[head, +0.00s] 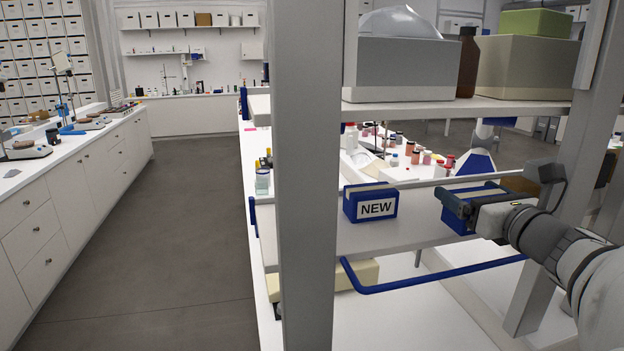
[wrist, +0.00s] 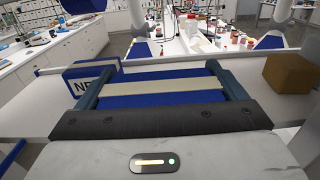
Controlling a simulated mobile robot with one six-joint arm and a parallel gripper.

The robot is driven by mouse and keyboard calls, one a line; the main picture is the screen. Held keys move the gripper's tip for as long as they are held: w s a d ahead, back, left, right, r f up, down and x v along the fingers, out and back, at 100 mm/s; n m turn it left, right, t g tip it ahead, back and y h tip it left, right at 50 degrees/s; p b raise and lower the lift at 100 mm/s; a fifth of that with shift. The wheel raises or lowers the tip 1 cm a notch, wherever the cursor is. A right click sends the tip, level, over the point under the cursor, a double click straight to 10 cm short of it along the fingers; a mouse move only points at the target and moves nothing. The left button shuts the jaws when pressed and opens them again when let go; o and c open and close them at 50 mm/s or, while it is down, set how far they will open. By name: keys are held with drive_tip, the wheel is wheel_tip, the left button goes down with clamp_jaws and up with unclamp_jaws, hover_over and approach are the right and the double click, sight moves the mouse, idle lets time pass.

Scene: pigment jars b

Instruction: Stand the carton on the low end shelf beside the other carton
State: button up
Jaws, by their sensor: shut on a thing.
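A blue carton with a cream tape strip (wrist: 160,101) is between the two fingers of my gripper (wrist: 162,88), which is shut on it. In the head view my gripper (head: 474,200) hides much of this carton (head: 460,222). It is at the white low shelf (head: 400,237), to the right of the other carton, with a gap between them. I cannot tell whether its base touches the shelf. The other carton (head: 371,203), blue with a white "NEW" label, stands upright on the shelf. It also shows left of the held carton in the wrist view (wrist: 82,68).
A grey post (head: 306,180) rises left of the shelf. An upper shelf (head: 450,110) carries boxes and a brown bottle (head: 467,62). A blue rail (head: 430,282) runs below the front edge. A brown box (wrist: 289,73) sits to the right in the wrist view.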

drive_tip(key=w+a+p, duration=0.1)
drive_tip(key=w, duration=0.3)
drive_tip(key=w+a+p, duration=0.1)
drive_tip(key=w, duration=0.4)
drive_tip(key=w+a, duration=0.1)
drive_tip(key=w, duration=0.4)
drive_tip(key=shift+p, duration=0.4)
drive_tip(key=f, duration=0.1)
drive_tip(key=w+f+p, duration=0.1)
drive_tip(key=shift+f, duration=0.35)
drive_tip(key=shift+s+f, duration=0.15)
drive_tip(key=shift+f, duration=0.3)
drive_tip(key=shift+f, duration=0.2)
drive_tip(key=o, duration=0.8)
drive_tip(key=shift+r, duration=0.1)
drive_tip(key=shift+o, duration=0.2)
drive_tip(key=shift+r, duration=0.1)
drive_tip(key=s+b, duration=0.1)
drive_tip(key=s, duration=0.3)
drive_tip(key=s+d+b, duration=0.1)
drive_tip(key=s, duration=0.3)
drive_tip(key=s+d, duration=0.1)
drive_tip(key=s, duration=0.3)
drive_tip(key=shift+b, duration=0.4)
drive_tip(key=shift+d, duration=0.1)
